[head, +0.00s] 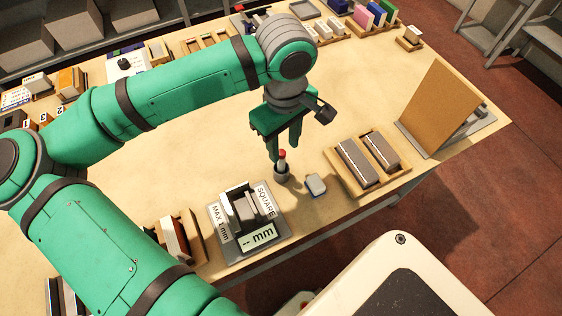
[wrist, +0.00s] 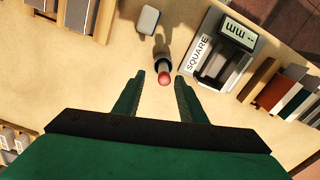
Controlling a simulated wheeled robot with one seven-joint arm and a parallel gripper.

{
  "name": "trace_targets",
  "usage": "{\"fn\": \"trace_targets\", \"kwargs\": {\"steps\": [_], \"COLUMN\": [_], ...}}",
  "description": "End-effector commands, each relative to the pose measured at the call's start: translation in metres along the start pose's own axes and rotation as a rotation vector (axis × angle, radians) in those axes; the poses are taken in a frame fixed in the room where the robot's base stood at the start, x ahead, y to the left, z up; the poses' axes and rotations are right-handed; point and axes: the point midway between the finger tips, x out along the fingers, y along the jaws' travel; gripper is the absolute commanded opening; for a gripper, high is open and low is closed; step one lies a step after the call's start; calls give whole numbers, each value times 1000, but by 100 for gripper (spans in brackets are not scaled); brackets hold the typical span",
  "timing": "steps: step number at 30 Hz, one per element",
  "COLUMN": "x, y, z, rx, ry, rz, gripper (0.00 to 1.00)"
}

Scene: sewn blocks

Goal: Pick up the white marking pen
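A small upright pen with a red top (head: 282,162) stands in a short grey cup (head: 282,177) on the table. Its body looks pale grey in the head view; its red end shows in the wrist view (wrist: 164,77). My gripper (head: 283,148) is open and empty, pointing down just above the pen. In the wrist view its two fingertips (wrist: 159,80) lie either side of the red end, with a gap on both sides. I cannot tell how far the fingertips are above it.
A grey gauge marked "SQUARE" (head: 262,246) stands left of the cup, towards the table's front edge. A small grey block (head: 315,184) lies close right of the cup. A wooden tray (head: 341,176) with two dark blocks and a tilted brown board (head: 440,108) are further right.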

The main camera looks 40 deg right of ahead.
Motion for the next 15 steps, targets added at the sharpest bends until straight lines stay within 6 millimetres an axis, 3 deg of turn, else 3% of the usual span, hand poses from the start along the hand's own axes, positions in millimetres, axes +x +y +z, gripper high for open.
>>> {"fn": "trace_targets", "kwargs": {"steps": [9,15], "x": [41,47], "y": [-8,-7], "z": [0,0], "rx": [-3,-3], "ry": [-2,0], "rz": [0,1], "gripper": [38,38]}}
